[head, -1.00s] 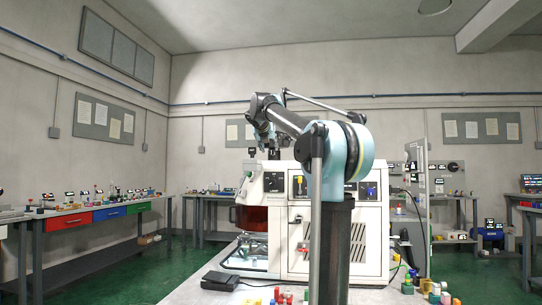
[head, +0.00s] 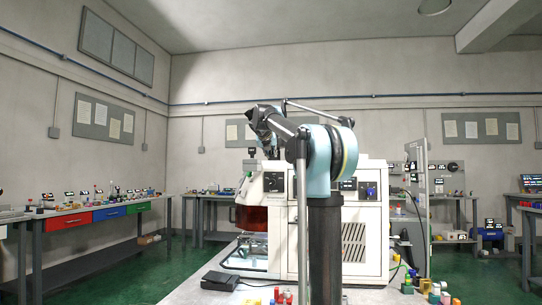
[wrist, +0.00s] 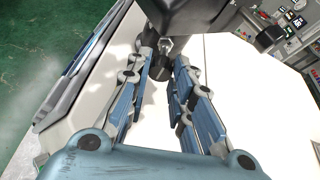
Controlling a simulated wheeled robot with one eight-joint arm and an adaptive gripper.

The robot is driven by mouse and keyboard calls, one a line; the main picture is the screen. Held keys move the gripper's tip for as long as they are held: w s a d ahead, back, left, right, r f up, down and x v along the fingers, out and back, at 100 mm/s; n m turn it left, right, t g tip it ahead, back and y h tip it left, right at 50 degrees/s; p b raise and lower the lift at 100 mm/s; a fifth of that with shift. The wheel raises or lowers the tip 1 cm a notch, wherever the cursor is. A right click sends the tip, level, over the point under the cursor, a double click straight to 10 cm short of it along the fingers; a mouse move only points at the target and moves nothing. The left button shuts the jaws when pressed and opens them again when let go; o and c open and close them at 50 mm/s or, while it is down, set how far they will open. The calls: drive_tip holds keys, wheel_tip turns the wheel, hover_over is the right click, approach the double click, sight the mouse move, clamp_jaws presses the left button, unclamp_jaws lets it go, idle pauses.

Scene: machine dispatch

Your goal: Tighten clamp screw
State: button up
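In the wrist view, the clamp screw (wrist: 160,67) appears as a short dark cylinder with a metal shank, below a black block (wrist: 190,18). My gripper (wrist: 164,58) has its blue fingers on either side of the screw, with gaps visible between them, so it looks open around or close beside it. Exact depth is hard to tell. In the head view, my gripper (head: 268,143) is small and dark above the left front of the white machine (head: 358,232). The screw cannot be made out there.
A black pedal-like box (head: 220,280) and several coloured small parts (head: 281,296) lie on the front table. An amber-red guard (head: 250,218) is on the machine's left side. My arm blocks part of the machine's front. A wall bench (head: 90,215) stands left, with green floor between.

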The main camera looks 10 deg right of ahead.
clamp_jaws()
drive_tip(key=shift+d+m+y, duration=0.15)
drive_tip(key=shift+m+y, duration=0.35)
drive_tip(key=shift+m, duration=0.2)
drive_tip(key=shift+f+m+t+y, duration=0.1)
drive_tip(key=shift+m+t+y, duration=0.35)
drive_tip(key=shift+m, duration=0.55)
drive_tip(key=o, duration=1)
unclamp_jaws()
drive_tip(key=shift+c, duration=0.2)
drive_tip(key=shift+s, duration=0.2)
drive_tip(key=v, duration=1.1)
drive_tip(key=shift+s+r, duration=0.2)
drive_tip(key=shift+s, duration=0.05)
